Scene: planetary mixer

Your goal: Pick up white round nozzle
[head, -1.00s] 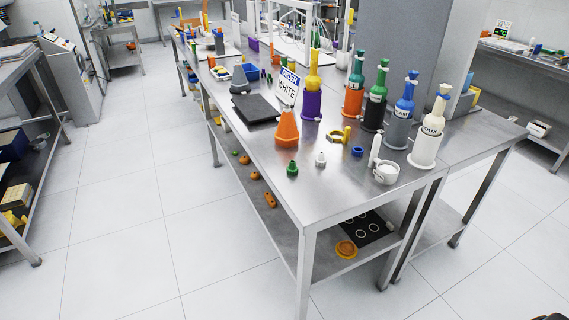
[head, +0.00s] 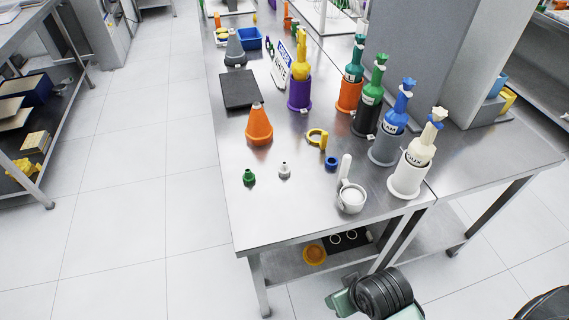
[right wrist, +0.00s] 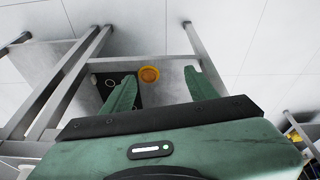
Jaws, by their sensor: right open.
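A small white round nozzle (head: 285,171) stands upright on the steel table (head: 290,212), near its front left part. A green nozzle (head: 249,178) stands just to its left. My right gripper (right wrist: 160,76) is open and empty in the right wrist view, its two green fingers spread apart. That view shows the table's lower shelf and legs beyond the fingers, and the white nozzle is not in it. In the head view part of my right arm shows below the table's front edge. My left gripper is not in view.
Several bottles in holders line the right side, including a white one (head: 420,150). The table's front left corner is clear.

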